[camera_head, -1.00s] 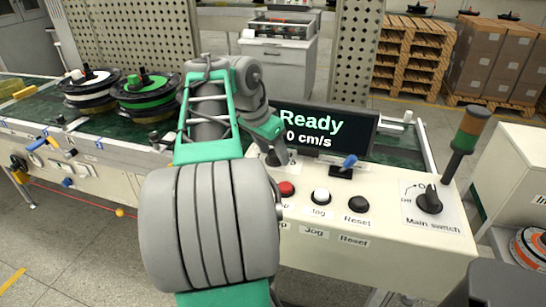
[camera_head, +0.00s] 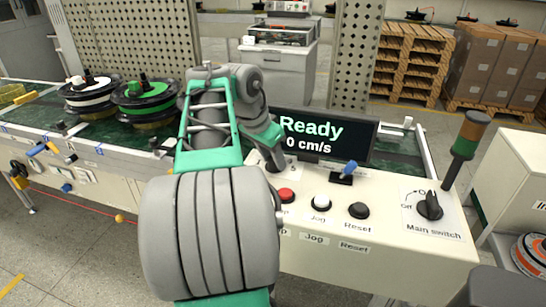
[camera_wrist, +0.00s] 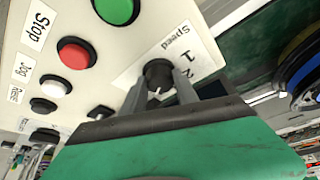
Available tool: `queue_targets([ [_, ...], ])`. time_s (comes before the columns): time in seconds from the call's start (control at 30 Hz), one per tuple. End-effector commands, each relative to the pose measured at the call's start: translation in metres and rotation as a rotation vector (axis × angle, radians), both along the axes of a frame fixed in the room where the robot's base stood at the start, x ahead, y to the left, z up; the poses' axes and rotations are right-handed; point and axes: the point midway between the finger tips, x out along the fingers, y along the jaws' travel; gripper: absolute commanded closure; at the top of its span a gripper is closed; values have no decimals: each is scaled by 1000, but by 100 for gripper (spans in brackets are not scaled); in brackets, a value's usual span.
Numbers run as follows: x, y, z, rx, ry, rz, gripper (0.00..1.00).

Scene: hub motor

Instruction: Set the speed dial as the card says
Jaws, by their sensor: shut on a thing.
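The speed dial (camera_wrist: 158,73) is a black knob with a white pointer mark, on a white plate (camera_wrist: 172,43) labelled "Speed" with a 1 and a 2 in sight. My gripper (camera_wrist: 160,84) is shut on the dial, one grey finger on each side. In the head view my arm hides most of the dial and its plate. The black display (camera_head: 318,134) reads "Ready" and "0 cm/s". I cannot make out the card in either view.
Beside the dial are a green button (camera_wrist: 117,8), a red Stop button (camera_wrist: 75,54), a white Jog button (camera_head: 321,203) and a black Reset button (camera_head: 358,210). A blue-tipped lever (camera_head: 349,168) and the main switch (camera_head: 429,206) stand to the right.

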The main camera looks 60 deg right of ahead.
Motion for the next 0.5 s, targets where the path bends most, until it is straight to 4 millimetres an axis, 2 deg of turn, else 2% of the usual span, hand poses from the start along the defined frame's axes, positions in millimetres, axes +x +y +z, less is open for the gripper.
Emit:
queue_targets([
  [0.17, 1, 0, 4, 2, 1, -32, 100],
  [0.3, 3, 0, 8, 4, 3, -179, 100],
  [0.5, 3, -1, 2, 1, 1, -334, 100],
])
